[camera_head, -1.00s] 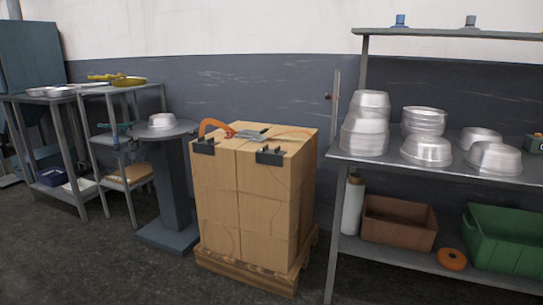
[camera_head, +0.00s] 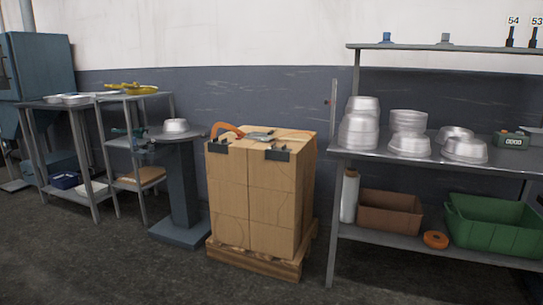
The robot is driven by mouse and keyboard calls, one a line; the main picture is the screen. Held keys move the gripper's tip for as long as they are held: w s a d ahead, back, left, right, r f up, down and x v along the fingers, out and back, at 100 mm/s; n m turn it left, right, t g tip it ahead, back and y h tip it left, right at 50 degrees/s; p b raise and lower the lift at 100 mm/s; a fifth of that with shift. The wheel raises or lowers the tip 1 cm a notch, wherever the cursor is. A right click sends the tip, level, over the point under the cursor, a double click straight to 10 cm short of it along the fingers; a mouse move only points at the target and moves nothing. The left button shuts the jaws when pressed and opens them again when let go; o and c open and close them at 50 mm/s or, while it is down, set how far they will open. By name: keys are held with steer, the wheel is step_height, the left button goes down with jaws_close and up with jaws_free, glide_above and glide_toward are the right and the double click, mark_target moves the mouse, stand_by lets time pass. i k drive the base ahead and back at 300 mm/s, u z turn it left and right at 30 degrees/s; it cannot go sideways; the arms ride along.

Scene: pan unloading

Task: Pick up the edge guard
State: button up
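Two dark edge guards sit over the top front edge of a stack of cardboard boxes on a pallet. The left edge guard (camera_head: 217,147) is near the front left corner. The right edge guard (camera_head: 277,155) is near the front right corner. My gripper is not in view.
A steel bench (camera_head: 345,152) with stacked pans (camera_head: 359,125) stands close on the right. Open floor (camera_head: 150,275) lies in front.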

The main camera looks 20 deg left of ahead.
mark_target(273, 154)
steer(key=u, duration=0.65)
steer(key=i, duration=0.7)
steer(key=u, duration=0.85)
steer(key=i, duration=1.65)
steer(key=z, duration=0.75)
